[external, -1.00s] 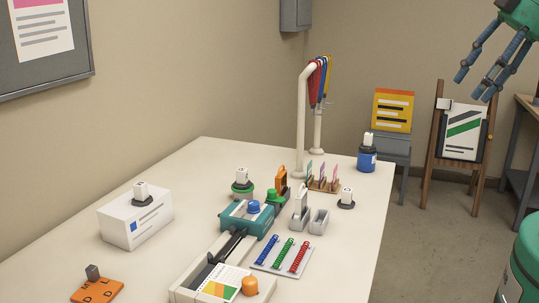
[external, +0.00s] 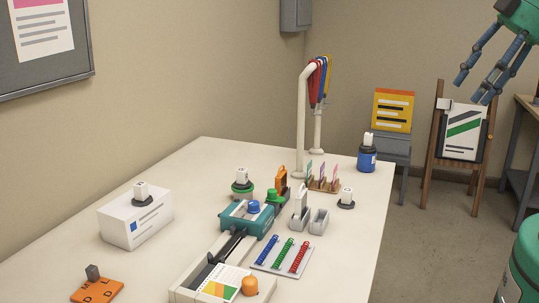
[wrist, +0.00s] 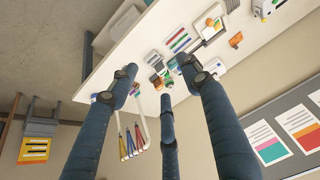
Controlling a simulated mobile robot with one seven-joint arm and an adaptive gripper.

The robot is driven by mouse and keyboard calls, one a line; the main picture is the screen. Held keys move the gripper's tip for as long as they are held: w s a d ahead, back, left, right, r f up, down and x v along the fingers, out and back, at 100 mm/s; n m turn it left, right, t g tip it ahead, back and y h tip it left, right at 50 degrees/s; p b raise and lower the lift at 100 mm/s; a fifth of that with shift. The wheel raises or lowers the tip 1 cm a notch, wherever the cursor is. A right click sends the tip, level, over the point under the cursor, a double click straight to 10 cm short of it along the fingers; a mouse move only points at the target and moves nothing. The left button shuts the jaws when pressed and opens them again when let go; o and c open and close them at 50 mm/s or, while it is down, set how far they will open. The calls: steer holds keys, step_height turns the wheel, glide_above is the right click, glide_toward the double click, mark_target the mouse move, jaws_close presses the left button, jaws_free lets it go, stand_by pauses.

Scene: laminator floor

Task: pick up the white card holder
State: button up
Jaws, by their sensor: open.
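The thing that looks most like the white card holder (external: 302,200) is a white upright frame in a small grey stand near the middle of the table. An empty grey holder (external: 319,222) stands just to its right. My gripper (external: 474,88) is at the top right, high up and well away from the table, with its fingers spread and nothing between them. In the wrist view my gripper (wrist: 160,82) shows its blue fingers apart, with the table beyond them. I cannot make out the white card holder for sure there.
An orange holder (external: 281,178), a teal machine (external: 238,222), a tray of coloured coils (external: 270,266) and a wooden rack (external: 318,187) crowd around it. A white lanyard stand (external: 301,130) rises behind. A white box (external: 130,222) stands left. The table's left back is clear.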

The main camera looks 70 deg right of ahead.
steer(key=shift+c, duration=0.3)
stand_by(0.5)
steer(key=w+d+f+n+g, duration=0.1)
steer(key=w+d+f+n, duration=0.15)
steer(key=w, duration=0.55)
steer(key=w+d+f+n+g, duration=0.1)
steer(key=w+n, duration=0.3)
steer(key=w, duration=0.4)
steer(key=w+d+f+n+g, duration=0.1)
steer(key=w+d+f+n, duration=0.15)
steer(key=w, duration=0.55)
steer(key=w+d+f+n+g, duration=0.1)
steer(key=w+d+f+n, duration=0.1)
steer(key=f, duration=0.4)
steer(key=w+d+f+n, duration=0.3)
steer(key=w+f+n, duration=0.1)
steer(key=w+f, duration=0.2)
steer(key=w+d+f+n+g+p, duration=0.1)
steer(key=w+d+f+n, duration=0.1)
steer(key=w+f, duration=0.4)
steer(key=shift+w+d+f+n+g, duration=0.2)
steer(key=shift+w+d+n+g, duration=0.1)
steer(key=shift+d+n, duration=0.1)
steer(key=shift+w+d+f, duration=0.1)
steer(key=shift+f, duration=0.35)
